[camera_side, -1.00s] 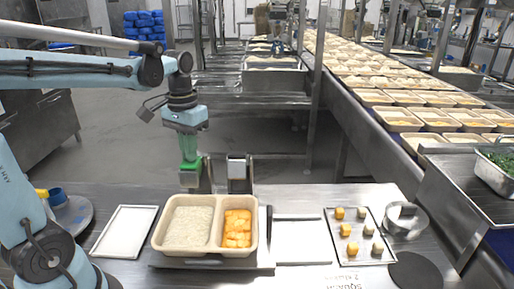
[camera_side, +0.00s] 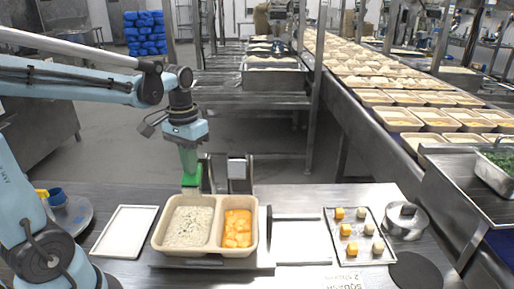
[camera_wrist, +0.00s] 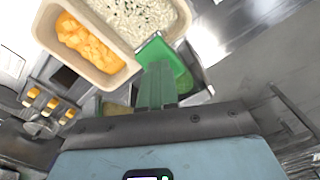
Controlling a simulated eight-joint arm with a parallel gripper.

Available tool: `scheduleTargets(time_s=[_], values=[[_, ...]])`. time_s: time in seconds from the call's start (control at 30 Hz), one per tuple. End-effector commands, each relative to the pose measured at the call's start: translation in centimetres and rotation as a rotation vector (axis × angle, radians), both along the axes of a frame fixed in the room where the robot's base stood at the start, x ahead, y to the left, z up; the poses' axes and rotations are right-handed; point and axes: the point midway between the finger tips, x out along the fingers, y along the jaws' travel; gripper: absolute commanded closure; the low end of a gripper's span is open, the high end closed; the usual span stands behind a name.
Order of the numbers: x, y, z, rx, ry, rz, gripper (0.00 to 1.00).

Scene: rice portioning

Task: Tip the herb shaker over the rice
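My gripper (camera_side: 189,158), with green fingers, is shut on the green part of the herb shaker (camera_side: 192,178), behind the two-part tray. In the wrist view, the fingers (camera_wrist: 156,82) meet the green and grey shaker (camera_wrist: 158,52) near the tray's rim. The tray (camera_side: 157,237) has rice (camera_side: 189,226) in its left compartment and orange cubes (camera_side: 237,229) in its right. Dark green specks lie scattered on the rice, which also shows in the wrist view (camera_wrist: 140,14). The shaker's outlet and exact tilt are hard to make out.
A grey upright (camera_side: 239,174) stands behind the tray. A white flat tray (camera_side: 125,231) lies to its left. A small tray with several orange and pale pieces (camera_side: 375,254) and a metal ring (camera_side: 404,219) are to the right. A conveyor with filled trays runs behind.

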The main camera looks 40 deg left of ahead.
Motion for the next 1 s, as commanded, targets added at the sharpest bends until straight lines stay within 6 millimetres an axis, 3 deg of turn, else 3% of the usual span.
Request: scheduleTargets(time_s=[0.47, 1.0], values=[[0.1, 0.1, 0.2, 0.001, -0.002, 0.0, 1.0], [0.7, 0.7, 3.5, 0.0, 0.0, 0.001, 1.0]])
